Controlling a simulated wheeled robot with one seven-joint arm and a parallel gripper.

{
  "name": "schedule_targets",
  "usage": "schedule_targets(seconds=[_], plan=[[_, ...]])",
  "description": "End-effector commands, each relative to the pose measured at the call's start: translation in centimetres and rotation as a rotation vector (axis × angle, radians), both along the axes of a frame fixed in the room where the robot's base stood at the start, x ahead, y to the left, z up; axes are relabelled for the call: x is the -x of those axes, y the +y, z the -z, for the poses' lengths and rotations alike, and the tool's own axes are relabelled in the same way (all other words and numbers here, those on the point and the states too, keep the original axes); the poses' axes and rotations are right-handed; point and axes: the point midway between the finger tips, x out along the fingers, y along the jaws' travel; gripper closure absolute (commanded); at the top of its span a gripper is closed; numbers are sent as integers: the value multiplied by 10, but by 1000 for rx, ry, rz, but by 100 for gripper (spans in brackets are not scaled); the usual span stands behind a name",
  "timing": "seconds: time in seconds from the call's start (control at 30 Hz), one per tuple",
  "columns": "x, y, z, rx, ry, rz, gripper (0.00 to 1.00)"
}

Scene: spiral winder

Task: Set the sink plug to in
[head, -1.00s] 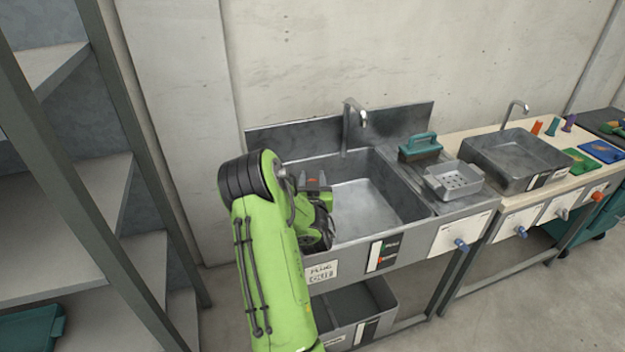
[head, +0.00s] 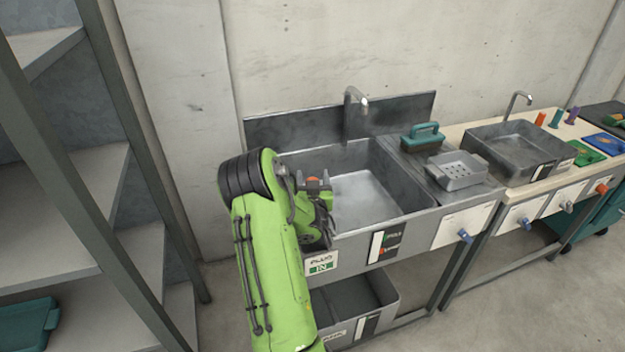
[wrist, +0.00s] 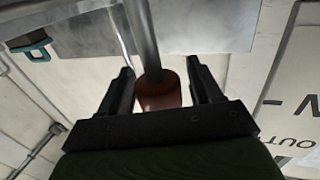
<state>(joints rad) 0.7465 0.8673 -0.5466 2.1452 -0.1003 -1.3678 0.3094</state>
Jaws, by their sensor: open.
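The sink (head: 368,200) stands against the wall in the head view, its basin empty where I see it. A sign on its front left (head: 321,263) reads "PLUG" above "IN" on a green field. In the wrist view, an orange-brown knob (wrist: 158,92) on a grey rod sits between the fingers of my gripper (wrist: 163,82). The fingers are open, with gaps on both sides of the knob. In the head view, my arm hides the sink's left end; the plug in the drain is not visible.
A tap (head: 357,104) rises behind the basin. A teal-handled brush (head: 423,138) and a perforated tray (head: 458,171) lie on the drainboard at right. A grey bin (head: 365,312) sits below the sink. Shelving (head: 60,225) stands close on the left.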

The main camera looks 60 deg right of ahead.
Motion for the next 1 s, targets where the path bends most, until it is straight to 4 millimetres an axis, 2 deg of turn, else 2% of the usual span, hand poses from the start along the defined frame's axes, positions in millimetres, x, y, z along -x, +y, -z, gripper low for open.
schedule_targets(seconds=[0.3, 0.5, 0.63, 1.0], plan=[[-1, 0, -67, 0, 1, -1, 36], [0, 1, -94, -2, 1, 0, 36], [0, 1, -99, -2, 1, 0, 36], [0, 0, -98, -2, 1, 0, 36]])
